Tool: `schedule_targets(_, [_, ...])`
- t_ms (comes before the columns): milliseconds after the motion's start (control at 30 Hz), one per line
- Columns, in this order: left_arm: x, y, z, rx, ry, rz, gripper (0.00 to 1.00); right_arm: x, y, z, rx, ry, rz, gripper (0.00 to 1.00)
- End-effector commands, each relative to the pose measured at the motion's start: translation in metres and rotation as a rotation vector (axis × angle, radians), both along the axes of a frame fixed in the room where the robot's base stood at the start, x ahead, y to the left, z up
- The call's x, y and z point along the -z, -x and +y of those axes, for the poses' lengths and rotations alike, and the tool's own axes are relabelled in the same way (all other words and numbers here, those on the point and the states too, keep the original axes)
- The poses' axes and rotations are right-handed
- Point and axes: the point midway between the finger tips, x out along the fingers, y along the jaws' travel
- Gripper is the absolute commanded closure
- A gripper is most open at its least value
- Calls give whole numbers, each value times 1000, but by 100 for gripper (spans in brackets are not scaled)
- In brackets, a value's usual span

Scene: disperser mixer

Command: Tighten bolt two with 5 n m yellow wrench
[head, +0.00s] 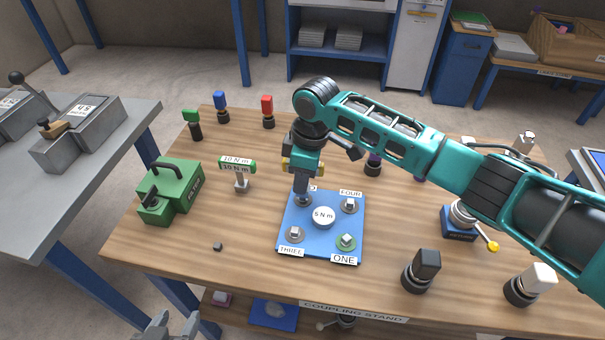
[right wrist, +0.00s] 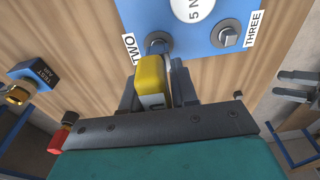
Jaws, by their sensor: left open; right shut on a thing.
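A blue plate (head: 322,249) marked 5 N m carries bolts labelled ONE, THREE and FOUR in the head view. My right gripper (head: 303,190) points down over the plate's far left corner and is shut on the yellow wrench (right wrist: 150,75). In the right wrist view, bolt two (right wrist: 158,42), by the label TWO, is at the wrench's far end. I cannot tell whether the wrench sits on it. My left gripper (head: 168,326) is open, low at the front edge.
A 10 N m green wrench (head: 238,166) stands left of the plate. A green case (head: 172,188) is at the table's left. Black (head: 424,266) and white (head: 534,282) knobbed pieces stand at the front right. Wood between case and plate is mostly clear.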

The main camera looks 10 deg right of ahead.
Motion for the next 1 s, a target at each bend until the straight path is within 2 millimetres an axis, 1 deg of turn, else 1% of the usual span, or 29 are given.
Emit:
schedule_targets(667, [6,0,0,0,0,0,47,17,0,0,0,-1,-1,100])
schedule_targets(700, [6,0,0,0,0,0,47,16,0,0,0,-1,-1,68])
schedule_targets(933, [5,-1,0,0,0,-2,47,16,0,0,0,-1,-1,46])
schedule_targets(1000, [5,-1,0,0,1,-3,47,16,0,0,0,-1,-1,42])
